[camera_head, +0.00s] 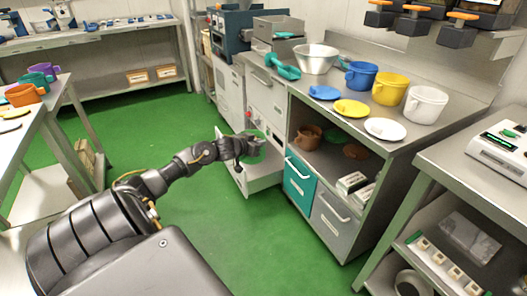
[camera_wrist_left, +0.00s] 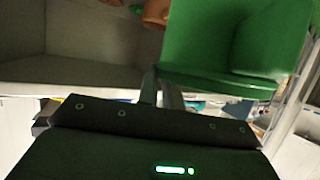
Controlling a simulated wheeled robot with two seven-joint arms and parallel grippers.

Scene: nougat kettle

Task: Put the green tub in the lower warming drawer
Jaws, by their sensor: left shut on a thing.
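The green tub (camera_wrist_left: 205,45) fills the upper right of the left wrist view. In the head view only a small part of the green tub (camera_head: 257,135) shows behind my left gripper (camera_head: 243,145). My left gripper, whose fingers show in the left wrist view (camera_wrist_left: 168,92), is shut on the tub. The lower warming drawer (camera_head: 264,179) stands pulled out from the grey cabinet. The gripper and tub appear over its opening in the head view; their height above it is hard to tell. My right gripper is not in view.
Right of the drawer, a counter (camera_head: 375,148) holds a metal bowl (camera_head: 317,60), blue, yellow and white tubs, and lids. Below it are a teal drawer (camera_head: 299,183) and a grey drawer (camera_head: 330,215). A brown tub (camera_head: 308,137) stands on the shelf. The green floor (camera_head: 185,110) at left is clear.

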